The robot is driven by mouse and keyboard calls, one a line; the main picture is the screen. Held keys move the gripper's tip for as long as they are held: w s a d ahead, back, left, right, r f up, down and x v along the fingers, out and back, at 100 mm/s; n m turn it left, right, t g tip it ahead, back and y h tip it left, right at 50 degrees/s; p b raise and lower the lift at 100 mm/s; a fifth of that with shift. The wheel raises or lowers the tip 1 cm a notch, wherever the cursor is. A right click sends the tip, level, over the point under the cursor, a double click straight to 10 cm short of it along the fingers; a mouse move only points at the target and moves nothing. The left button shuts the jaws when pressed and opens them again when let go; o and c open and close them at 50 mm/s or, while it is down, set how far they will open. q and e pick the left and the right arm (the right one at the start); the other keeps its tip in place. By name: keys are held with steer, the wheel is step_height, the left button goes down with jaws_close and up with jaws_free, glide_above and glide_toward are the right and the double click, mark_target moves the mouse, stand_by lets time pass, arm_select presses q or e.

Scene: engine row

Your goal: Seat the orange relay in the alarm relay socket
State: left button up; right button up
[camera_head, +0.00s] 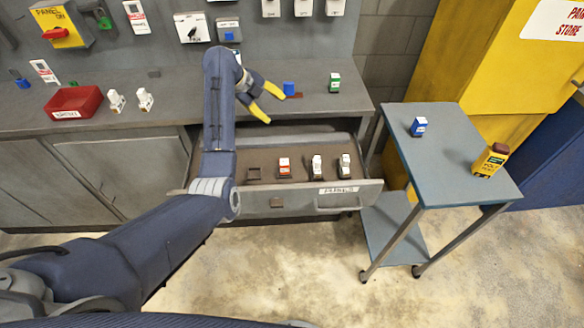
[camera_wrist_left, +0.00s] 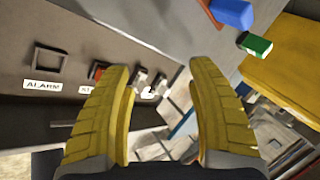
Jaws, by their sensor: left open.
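The orange relay (camera_head: 284,168), white with an orange face, stands in the second place from the left in the open drawer (camera_head: 232,205). In the left wrist view a bit of orange (camera_wrist_left: 97,71) shows, mostly hidden behind a finger. The alarm relay socket (camera_wrist_left: 48,62) is an empty dark square frame above its ALARM label (camera_wrist_left: 42,86); in the head view it is the leftmost socket (camera_head: 254,172). My left gripper (camera_head: 275,107) is open and empty, its yellow fingers above the back of the drawer, apart from the relay. My right gripper is not in view.
Two more relays (camera_head: 317,166) (camera_head: 345,165) stand right of the orange one. A cart (camera_head: 450,165) stands at right, carrying a blue block and a yellow tester (camera_head: 490,161).

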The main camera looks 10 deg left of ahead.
mark_target(284, 162)
arm_select(q)
steer(key=s+d+f+m+g+y, duration=0.1)
steer(key=s+d+f+m, duration=0.1)
steer(key=s+f, duration=0.1)
steer(key=s+d+f+m+g+y, duration=0.1)
steer(key=s+f+m+y, duration=0.1)
steer(key=s+f+m, duration=0.1)
steer(key=s+d+f+m+g+y, duration=0.2)
steer(key=s+f+m, duration=0.1)
steer(key=f, duration=0.1)
steer(key=shift+s+d+f, duration=0.25)
steer(key=shift+s+d, duration=0.05)
steer(key=shift+d, duration=0.05)
steer(key=shift+s+f+y, duration=0.15)
steer(key=shift+f+y, duration=0.15)
steer(key=shift+f, duration=3.5)
steer(key=shift+c, duration=0.2)
jaws_close()
